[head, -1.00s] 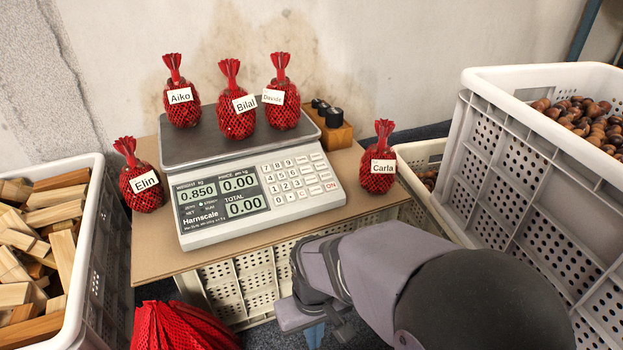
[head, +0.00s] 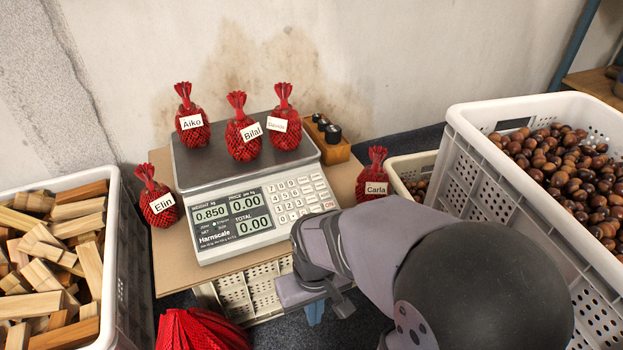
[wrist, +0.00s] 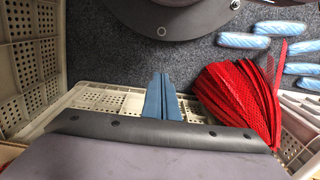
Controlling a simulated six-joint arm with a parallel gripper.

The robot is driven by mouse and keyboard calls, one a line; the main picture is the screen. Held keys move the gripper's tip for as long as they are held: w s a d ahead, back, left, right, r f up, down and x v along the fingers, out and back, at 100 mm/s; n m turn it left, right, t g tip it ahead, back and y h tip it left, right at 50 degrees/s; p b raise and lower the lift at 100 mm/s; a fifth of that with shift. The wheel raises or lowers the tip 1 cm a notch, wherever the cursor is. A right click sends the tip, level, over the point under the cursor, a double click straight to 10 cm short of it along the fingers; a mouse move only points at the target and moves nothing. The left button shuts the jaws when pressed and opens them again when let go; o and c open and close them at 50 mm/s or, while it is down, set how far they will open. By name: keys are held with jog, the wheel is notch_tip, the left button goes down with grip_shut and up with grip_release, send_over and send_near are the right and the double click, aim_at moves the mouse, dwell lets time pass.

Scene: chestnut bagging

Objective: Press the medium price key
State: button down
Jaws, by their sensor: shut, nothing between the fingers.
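The scale (head: 254,207) stands on a cardboard-topped crate, its keypad (head: 293,197) on the right of the front panel. Its displays read weight 0.850, price 0.00 and total 0.00. The key labels are too small to read for the medium price key. Three red net bags, Aiko (head: 193,128), Bilal (head: 242,134) and one with a smaller label (head: 285,126), sit on the scale's plate. My gripper (wrist: 162,97), with blue fingers, is shut and empty. It hangs low in front of the crate, below the keypad, mostly behind my arm in the head view.
Bags Elin (head: 157,203) and Carla (head: 373,182) stand beside the scale. Small weights sit in a wooden block (head: 327,140). A chestnut crate (head: 470,155) is at right, a firewood crate (head: 115,265) at left. Red nets (head: 200,332) lie near the front; they also show in the wrist view (wrist: 225,95).

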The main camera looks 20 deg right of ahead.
aim_at(311, 200)
jog(key=w+d+r+t+h+p, duration=0.1)
jog(key=w+d+r+p, duration=0.1)
jog(key=r+p, duration=1)
jog(key=w+d+r+p, duration=0.2)
jog(key=w+r+p, duration=0.1)
jog(key=r+p, duration=0.85)
jog(key=w+d+f+t+y+p, duration=0.1)
jog(key=w+d+f+t+p, duration=0.1)
jog(key=w+d+t+p, duration=0.7)
jog(key=shift+w+a+m+t+y+p, duration=0.2)
jog(key=shift+w+a+y, duration=0.3)
jog(key=shift+y, duration=0.5)
jog(key=shift+w+a+m+t+y+p, duration=0.1)
jog(key=shift+w+a+m+y+p, duration=0.2)
jog(key=shift+a+y, duration=0.55)
jog(key=shift+w+a+t+y+p, duration=0.1)
jog(key=shift+w+a+y, duration=0.35)
jog(key=shift+y, duration=0.7)
